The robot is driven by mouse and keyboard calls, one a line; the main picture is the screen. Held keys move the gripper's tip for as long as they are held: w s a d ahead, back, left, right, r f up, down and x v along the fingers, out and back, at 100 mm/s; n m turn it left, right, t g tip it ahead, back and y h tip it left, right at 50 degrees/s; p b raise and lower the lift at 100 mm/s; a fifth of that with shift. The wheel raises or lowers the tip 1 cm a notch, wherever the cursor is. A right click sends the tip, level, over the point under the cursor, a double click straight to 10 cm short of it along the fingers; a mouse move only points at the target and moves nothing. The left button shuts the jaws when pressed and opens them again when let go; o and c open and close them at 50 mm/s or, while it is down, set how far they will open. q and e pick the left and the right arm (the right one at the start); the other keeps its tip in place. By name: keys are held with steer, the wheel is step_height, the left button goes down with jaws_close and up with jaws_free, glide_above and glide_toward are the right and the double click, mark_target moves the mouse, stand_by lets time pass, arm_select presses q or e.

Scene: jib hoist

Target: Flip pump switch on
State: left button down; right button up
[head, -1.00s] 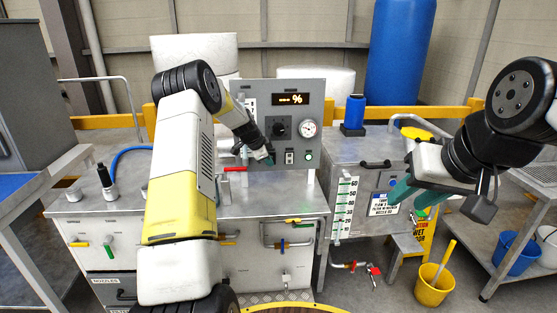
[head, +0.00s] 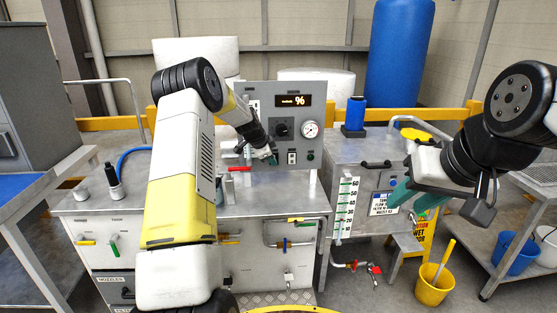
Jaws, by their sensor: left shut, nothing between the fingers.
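The grey control panel (head: 313,122) stands upright at the back of the metal bench. It carries a lit display (head: 291,100), a round gauge (head: 311,130), a black knob (head: 281,130) and a small white-plated switch (head: 292,157) with a round button (head: 310,155) to its right. The switch's lever position is too small to tell. My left gripper (head: 273,159) is shut and empty, just left of the switch plate and close to the panel face. I cannot tell whether it touches the panel. My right gripper (head: 406,204) hangs in front of the side cabinet, its teal fingers apart.
A red-handled valve (head: 239,169) sits on the bench left of the panel. A blue bottle (head: 354,113) stands on the side cabinet (head: 350,150). A yellow bucket (head: 433,285) is on the floor at right. The bench's front right top is clear.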

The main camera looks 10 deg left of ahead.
arm_select(q)
steer(key=v, duration=1)
steer(key=shift+s+d, duration=0.2)
steer(key=shift+s, duration=0.3)
steer(key=shift+s+d+f, duration=0.1)
steer(key=shift+s+f, duration=0.1)
steer(key=shift+f, duration=0.4)
steer(key=shift+w+f, duration=0.1)
